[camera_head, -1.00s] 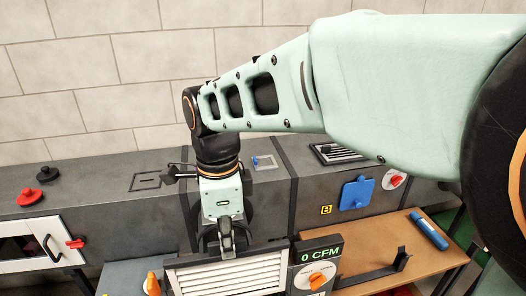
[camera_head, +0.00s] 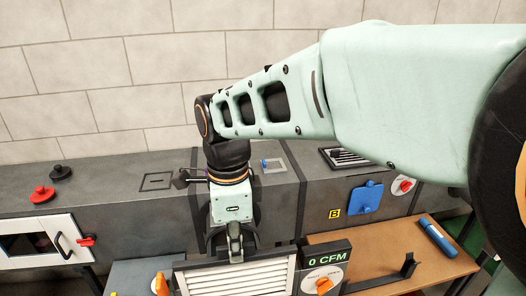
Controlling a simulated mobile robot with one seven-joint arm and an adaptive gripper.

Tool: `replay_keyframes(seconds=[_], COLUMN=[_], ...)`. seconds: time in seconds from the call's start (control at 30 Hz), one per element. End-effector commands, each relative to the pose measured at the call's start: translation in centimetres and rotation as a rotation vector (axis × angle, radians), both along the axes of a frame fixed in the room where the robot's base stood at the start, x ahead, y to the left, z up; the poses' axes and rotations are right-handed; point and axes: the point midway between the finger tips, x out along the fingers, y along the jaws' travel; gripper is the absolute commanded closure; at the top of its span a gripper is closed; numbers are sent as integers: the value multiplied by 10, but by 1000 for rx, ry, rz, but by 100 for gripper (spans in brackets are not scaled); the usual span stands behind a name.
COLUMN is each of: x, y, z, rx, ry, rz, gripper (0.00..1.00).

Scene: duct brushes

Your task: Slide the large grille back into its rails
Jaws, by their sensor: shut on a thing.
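The large grille (camera_head: 238,280) is a white louvred panel in a dark surround at the lower middle, in front of the grey duct. Its lower part is cut off by the picture's bottom edge. My gripper (camera_head: 235,256) points down at the grille's top edge and is shut on it near the middle. The rails cannot be made out clearly; the gripper and grille cover that part of the duct.
A box reading 0 CFM with an orange knob (camera_head: 324,285) stands close to the grille's right. A brown bench (camera_head: 400,250) holds a blue cylinder (camera_head: 437,237) and a black bracket (camera_head: 405,268). A blue plate (camera_head: 366,197) and a white door (camera_head: 35,242) are on the duct front.

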Motion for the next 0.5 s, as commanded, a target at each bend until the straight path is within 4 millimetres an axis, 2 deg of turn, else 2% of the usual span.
replay_keyframes(seconds=[0.5], x=[0], y=[0], z=[-24], rx=[0], ry=[0], rz=[0], gripper=[100])
